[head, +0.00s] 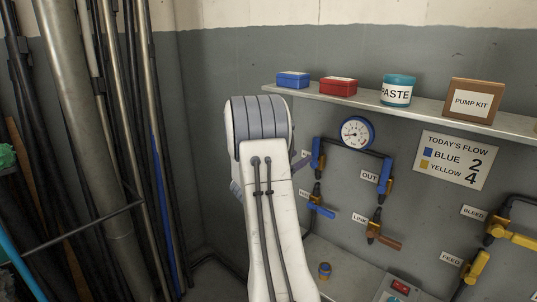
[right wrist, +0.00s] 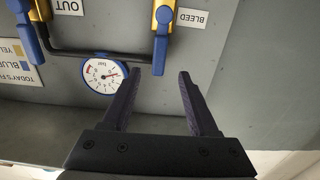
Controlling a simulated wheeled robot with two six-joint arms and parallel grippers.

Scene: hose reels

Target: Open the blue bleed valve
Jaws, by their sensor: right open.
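The blue bleed valve has a yellow body (right wrist: 163,14) and a long blue handle (right wrist: 160,48), beside the BLEED label (right wrist: 192,18) in the right wrist view, which shows the wall upside down. In the head view its blue handle (head: 317,155) stands upright, left of the gauge, with its label partly covered by my arm. My right gripper (right wrist: 159,76) is open and empty. In the wrist view the handle's free end appears between its fingertips; I cannot tell the depth between them. My right arm mostly hides this gripper in the head view. My left gripper is not in view.
The round gauge (head: 357,132) is close to the right. Blue OUT (head: 385,172) and FEED (head: 321,211) handles and an orange LINK handle (head: 385,240) are near. A shelf (head: 430,103) with boxes runs above. Yellow-handled valves (head: 521,239) are far right; poles stand left.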

